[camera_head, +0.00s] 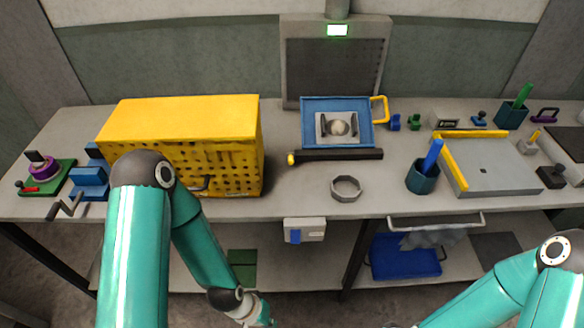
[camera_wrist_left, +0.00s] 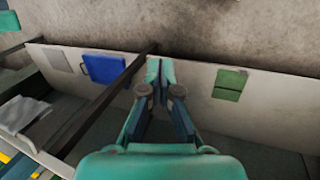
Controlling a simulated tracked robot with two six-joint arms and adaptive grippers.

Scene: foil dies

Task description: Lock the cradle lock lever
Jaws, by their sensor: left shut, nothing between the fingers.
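I cannot tell for sure which part is the cradle lock lever. A small red-tipped lever (camera_head: 20,185) sits on a green base (camera_head: 55,188) with a purple round part (camera_head: 42,172) at the far left of the bench. Another candidate is the dark bar with a yellow knob (camera_head: 291,159) in front of the blue tray (camera_head: 309,108); the tray holds a grey cradle with a pale round piece (camera_head: 338,128). My left gripper (camera_head: 268,322) is low at the bottom edge, below the bench front, far from both. In the left wrist view its fingers (camera_wrist_left: 161,70) are shut and empty.
A yellow perforated box (camera_head: 180,110) stands between the green base and the tray. A grey ring (camera_head: 346,187) lies near the front edge. A teal cup (camera_head: 422,178) and a yellow-edged plate (camera_head: 490,178) stand right. The lower shelf holds a blue bin (camera_head: 405,262).

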